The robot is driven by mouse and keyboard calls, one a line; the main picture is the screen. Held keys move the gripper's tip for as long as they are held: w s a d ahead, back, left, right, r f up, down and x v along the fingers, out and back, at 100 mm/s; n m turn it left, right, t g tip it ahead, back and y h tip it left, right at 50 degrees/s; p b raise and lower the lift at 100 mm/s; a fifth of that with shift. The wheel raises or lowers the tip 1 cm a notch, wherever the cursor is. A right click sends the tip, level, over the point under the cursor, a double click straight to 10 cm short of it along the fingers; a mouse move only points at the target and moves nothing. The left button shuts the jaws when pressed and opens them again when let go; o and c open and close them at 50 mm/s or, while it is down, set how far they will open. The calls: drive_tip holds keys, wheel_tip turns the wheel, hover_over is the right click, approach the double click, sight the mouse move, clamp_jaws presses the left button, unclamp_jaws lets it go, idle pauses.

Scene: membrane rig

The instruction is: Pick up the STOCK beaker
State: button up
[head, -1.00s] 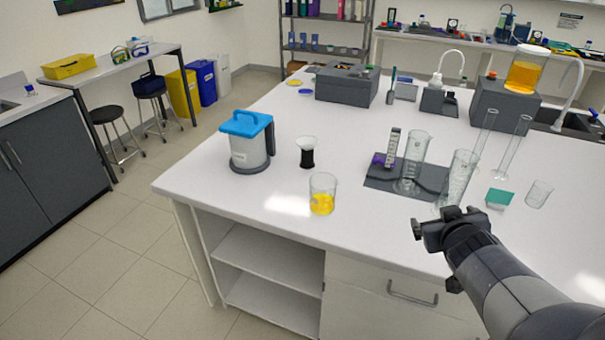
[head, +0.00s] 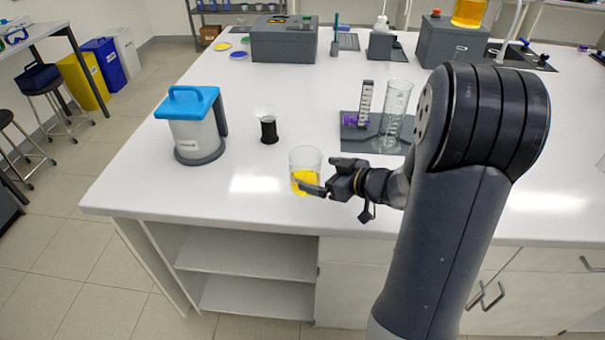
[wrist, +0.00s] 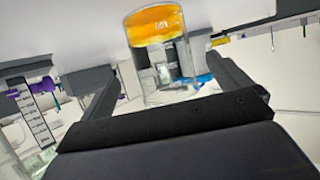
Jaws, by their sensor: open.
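A clear glass beaker (head: 306,164) with yellow liquid in its lower part stands upright near the front edge of the white bench. In the wrist view the beaker (wrist: 157,55) appears upside down, with a small label too small to read. I take it for the STOCK beaker. My gripper (head: 324,176) is open and level with the beaker, just to its right in the head view. In the wrist view the beaker lies between the lines of the two fingers, at or just beyond their tips. I cannot tell whether they touch it.
A blue-lidded jug (head: 192,135) and a black-bodied vessel with a clear top (head: 268,128) stand left of the beaker. A graduated cylinder (head: 396,108) stands on a dark mat to the right. The bench (head: 150,190) front is otherwise clear near the beaker.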

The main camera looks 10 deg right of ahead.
drive_tip(key=shift+x, duration=3.05)
drive_tip(key=shift+s+a+f, duration=0.1)
drive_tip(key=shift+c, duration=0.4)
drive_tip(key=c, duration=1.2)
drive_tip(key=shift+o, duration=0.2)
